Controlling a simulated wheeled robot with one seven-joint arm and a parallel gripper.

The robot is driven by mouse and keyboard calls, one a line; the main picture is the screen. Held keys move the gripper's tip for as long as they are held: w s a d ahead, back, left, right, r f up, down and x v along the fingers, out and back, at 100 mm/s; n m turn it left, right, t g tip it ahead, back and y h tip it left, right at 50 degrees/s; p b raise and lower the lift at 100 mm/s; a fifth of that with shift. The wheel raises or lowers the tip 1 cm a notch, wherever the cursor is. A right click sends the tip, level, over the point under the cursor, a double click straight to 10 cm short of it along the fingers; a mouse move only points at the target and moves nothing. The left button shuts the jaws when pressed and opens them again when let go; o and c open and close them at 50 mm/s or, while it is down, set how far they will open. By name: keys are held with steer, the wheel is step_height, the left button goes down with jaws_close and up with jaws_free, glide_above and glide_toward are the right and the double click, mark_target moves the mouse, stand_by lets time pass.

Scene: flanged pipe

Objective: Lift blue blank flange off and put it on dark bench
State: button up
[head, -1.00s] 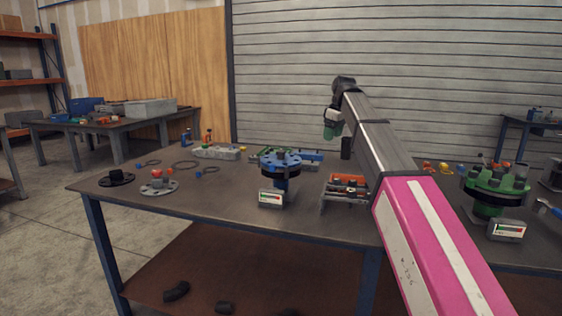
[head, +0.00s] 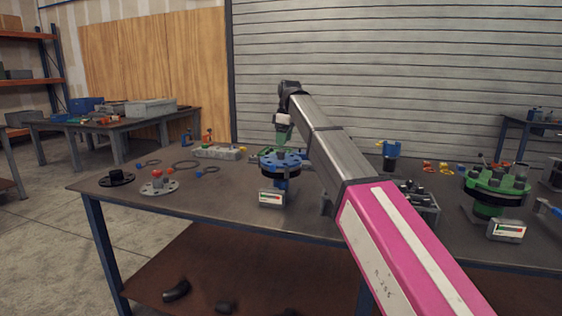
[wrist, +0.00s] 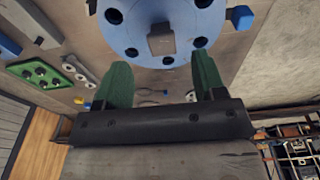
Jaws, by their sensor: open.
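The blue blank flange (head: 284,162) sits on top of its pipe stand on the dark bench (head: 225,207), near the middle of the head view. In the wrist view the flange (wrist: 182,30) is a blue disc with dark bolt holes and a grey block-like handle (wrist: 161,40) at its centre. My gripper (head: 282,140) is just above the flange in the head view. In the wrist view its two green fingers (wrist: 160,75) are apart, pointing toward the flange with the handle roughly between their lines. Nothing is held. Whether the fingertips touch the flange cannot be told.
A small gauge box (head: 271,198) stands in front of the flange. A green flanged unit (head: 495,190) stands at right, and a blue-topped part (head: 390,150) behind my arm. Black (head: 117,178) and grey (head: 159,187) discs lie at left. Bare bench lies between them and the flange.

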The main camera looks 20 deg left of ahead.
mark_target(281, 151)
steer(key=shift+s+a+f, duration=0.1)
steer(key=shift+a+f, duration=0.05)
steer(key=shift+f, duration=0.85)
steer(key=shift+w+a+f, duration=0.1)
steer(key=shift+a+f, duration=0.1)
steer(key=shift+f, duration=0.75)
steer(key=shift+s+a+f, duration=0.1)
steer(key=shift+a+f, duration=0.05)
steer(key=shift+f, duration=0.85)
jaws_close()
